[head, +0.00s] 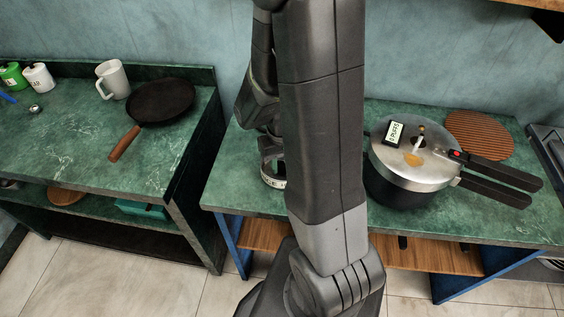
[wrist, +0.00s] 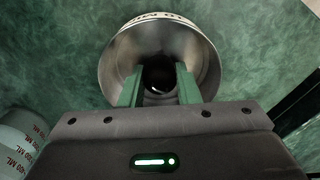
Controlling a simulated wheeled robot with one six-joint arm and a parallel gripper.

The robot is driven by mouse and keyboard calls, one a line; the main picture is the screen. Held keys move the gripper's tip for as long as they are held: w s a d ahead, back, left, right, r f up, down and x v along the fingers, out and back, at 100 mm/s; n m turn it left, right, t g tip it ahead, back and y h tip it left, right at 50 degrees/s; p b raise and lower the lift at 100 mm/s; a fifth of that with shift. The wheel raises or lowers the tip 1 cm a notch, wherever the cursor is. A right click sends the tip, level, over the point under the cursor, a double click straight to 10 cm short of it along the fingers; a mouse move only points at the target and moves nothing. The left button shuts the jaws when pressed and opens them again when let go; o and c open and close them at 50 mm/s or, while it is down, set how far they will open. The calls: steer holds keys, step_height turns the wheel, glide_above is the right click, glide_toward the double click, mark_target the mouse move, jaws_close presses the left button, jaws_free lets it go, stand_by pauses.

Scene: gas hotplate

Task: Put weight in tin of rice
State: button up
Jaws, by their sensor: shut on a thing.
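The tin (wrist: 205,55) is in the wrist view, open side facing the camera, with a shiny metal inner wall and a pale lettered band. In the head view its lettered lower part (head: 273,182) shows on the green counter, mostly hidden by my arm. My gripper (wrist: 159,88) is over the tin's mouth, its two green fingers shut on a small dark round thing, which I take for the weight (wrist: 160,76). I cannot tell how deep it is in the tin. No rice is discernible; the tin's bottom is hidden.
A pressure cooker (head: 415,170) with long black handles stands right of my arm, a ribbed brown mat (head: 480,135) behind it. A white vessel with red ML marks (wrist: 22,135) is near the gripper. A pan (head: 160,100) and mug (head: 113,80) are on the left counter.

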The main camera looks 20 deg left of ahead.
steer(key=shift+f, duration=0.2)
steer(key=o, duration=1)
steer(key=shift+r, duration=0.1)
step_height(320, 180, up, 12)
steer(key=p, duration=0.1)
steer(key=shift+r, duration=0.15)
